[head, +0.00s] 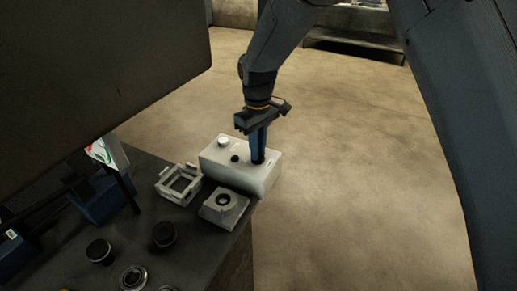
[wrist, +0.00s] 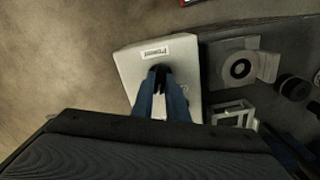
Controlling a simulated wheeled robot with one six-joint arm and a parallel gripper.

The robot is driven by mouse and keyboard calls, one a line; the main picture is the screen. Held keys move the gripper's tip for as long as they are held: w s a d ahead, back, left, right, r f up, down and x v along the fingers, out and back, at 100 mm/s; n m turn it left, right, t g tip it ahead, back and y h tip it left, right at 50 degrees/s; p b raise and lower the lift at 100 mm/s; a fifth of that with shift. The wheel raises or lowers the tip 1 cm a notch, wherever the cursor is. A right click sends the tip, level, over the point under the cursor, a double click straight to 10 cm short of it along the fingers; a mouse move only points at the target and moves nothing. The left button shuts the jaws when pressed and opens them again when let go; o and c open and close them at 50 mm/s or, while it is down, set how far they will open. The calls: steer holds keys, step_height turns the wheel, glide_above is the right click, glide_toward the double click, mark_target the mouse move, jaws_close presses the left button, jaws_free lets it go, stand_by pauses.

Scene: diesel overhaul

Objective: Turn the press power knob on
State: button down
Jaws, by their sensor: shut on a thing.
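The press control box (head: 222,168) is a pale white block at the corner of the dark bench. On its top are a white button (head: 223,141), a small black knob (head: 234,158) and another black knob under my gripper (head: 258,156). My blue gripper points down and its fingers are shut on that last knob, mostly hidden in the head view. In the wrist view the box (wrist: 133,66) lies below my gripper (wrist: 161,76), with the dark power knob (wrist: 160,70) between the fingertips. A printed label (wrist: 154,51) sits beside the knob; its text is too small to read surely.
A grey block with a round hole (head: 223,203) and an open square frame (head: 179,184) stand close to the box. Several round dark parts (head: 163,233) lie on the bench (head: 200,255). A large dark panel (head: 100,60) rises at left. Open floor lies to the right.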

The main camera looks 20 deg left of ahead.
steer(key=m, duration=0.4)
steer(key=shift+m, duration=0.4)
steer(key=shift+p, duration=0.3)
steer(key=c, duration=1.7)
jaws_free()
steer(key=shift+c, duration=0.2)
step_height(320, 180, up, 8)
steer(key=shift+f+b, duration=0.1)
steer(key=shift+b, duration=1.1)
